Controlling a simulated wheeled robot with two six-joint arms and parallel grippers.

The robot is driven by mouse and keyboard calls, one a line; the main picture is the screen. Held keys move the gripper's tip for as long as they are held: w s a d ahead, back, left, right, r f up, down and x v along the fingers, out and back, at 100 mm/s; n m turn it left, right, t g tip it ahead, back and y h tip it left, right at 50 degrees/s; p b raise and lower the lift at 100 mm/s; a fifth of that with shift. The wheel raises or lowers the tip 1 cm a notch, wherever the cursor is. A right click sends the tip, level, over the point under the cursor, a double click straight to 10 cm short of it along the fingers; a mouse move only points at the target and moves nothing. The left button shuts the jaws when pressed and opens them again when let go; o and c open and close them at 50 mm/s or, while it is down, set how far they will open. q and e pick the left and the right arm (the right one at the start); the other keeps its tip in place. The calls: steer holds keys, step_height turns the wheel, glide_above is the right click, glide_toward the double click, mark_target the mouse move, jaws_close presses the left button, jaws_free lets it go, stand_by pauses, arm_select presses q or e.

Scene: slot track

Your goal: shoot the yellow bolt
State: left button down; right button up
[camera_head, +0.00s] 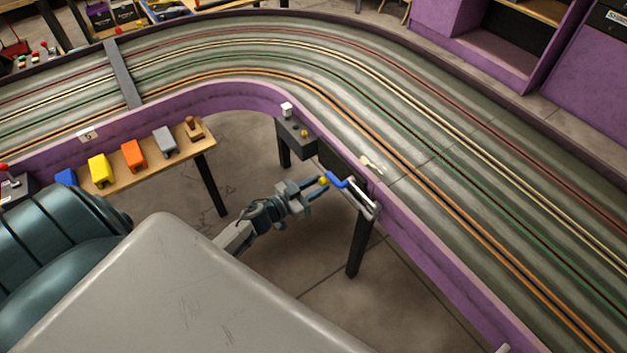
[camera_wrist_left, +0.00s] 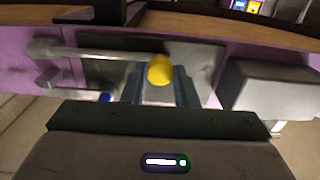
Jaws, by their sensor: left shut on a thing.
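The yellow bolt shows as a round yellow knob (camera_head: 323,181) on the inner side of the purple track wall; it also shows in the left wrist view (camera_wrist_left: 160,70). A silver rod (camera_wrist_left: 105,52) runs left from the knob there, in front of a grey plate. My left gripper (camera_head: 316,184) is shut on the knob, with a finger on either side of it in the left wrist view (camera_wrist_left: 160,88). A blue bar (camera_head: 337,180) and silver metal parts (camera_head: 366,202) sit right beside the knob. My right gripper is not in view.
The slot track (camera_head: 440,165) curves around behind the purple wall (camera_head: 425,225). A wooden shelf (camera_head: 204,142) with coloured blocks is farther left. A black post (camera_head: 358,250) stands below the bolt.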

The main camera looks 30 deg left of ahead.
arm_select(q)
steer(key=shift+s+d+f, duration=0.1)
steer(key=shift+s+f, duration=0.05)
steer(key=c, duration=1.3)
jaws_free()
steer(key=shift+o, duration=0.9)
steer(key=shift+d, duration=0.15)
steer(key=b+v, duration=0.2)
steer(key=v, duration=0.8)
steer(key=shift+s+a, duration=0.2)
steer(key=shift+s, duration=0.15)
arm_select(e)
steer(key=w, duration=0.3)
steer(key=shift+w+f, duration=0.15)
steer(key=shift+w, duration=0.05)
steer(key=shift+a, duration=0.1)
